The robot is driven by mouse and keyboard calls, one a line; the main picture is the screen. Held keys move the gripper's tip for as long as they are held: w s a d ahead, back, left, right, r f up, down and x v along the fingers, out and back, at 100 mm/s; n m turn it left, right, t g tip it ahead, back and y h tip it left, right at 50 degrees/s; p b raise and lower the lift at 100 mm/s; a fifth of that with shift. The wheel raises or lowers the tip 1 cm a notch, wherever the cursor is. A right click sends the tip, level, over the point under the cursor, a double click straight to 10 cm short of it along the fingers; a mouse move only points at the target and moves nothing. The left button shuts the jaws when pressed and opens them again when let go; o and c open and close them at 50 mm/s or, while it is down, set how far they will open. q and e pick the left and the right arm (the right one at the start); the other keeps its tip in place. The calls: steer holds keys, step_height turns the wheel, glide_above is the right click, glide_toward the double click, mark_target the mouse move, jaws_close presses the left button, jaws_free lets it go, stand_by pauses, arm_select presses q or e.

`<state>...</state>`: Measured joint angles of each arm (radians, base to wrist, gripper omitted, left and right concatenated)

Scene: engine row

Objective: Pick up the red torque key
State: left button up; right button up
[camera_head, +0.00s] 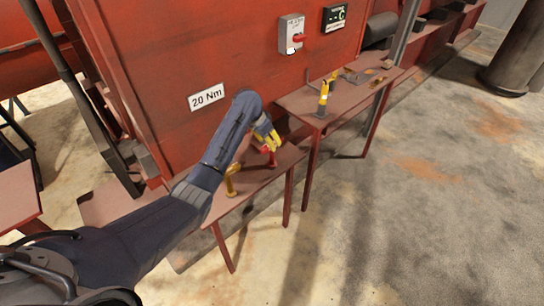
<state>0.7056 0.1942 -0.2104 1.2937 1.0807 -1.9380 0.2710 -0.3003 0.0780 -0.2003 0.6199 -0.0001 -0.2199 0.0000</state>
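The red torque key (272,158) is on the low bench (258,176) in front of the big red panel. Only a small part of it shows; the rest is hidden by my gripper and arm. My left gripper (269,146), with yellow fingers, points down right at the top of the red key. At this size I cannot tell whether the fingers touch it or are open or shut. A yellow key (231,181) stands on the same bench, to the left, close beside my forearm. My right gripper is not in view.
A higher table (345,93) to the right holds a yellow and black tool (323,97) and a flat grey item. A 20 Nm sign (207,97) and a switch box (291,35) are on the red panel (215,45).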

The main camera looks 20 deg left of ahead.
mark_target(272, 155)
arm_select(q)
steer(key=shift+x, duration=2.3)
steer(key=shift+c, duration=0.3)
jaws_close()
steer(key=shift+r, duration=0.1)
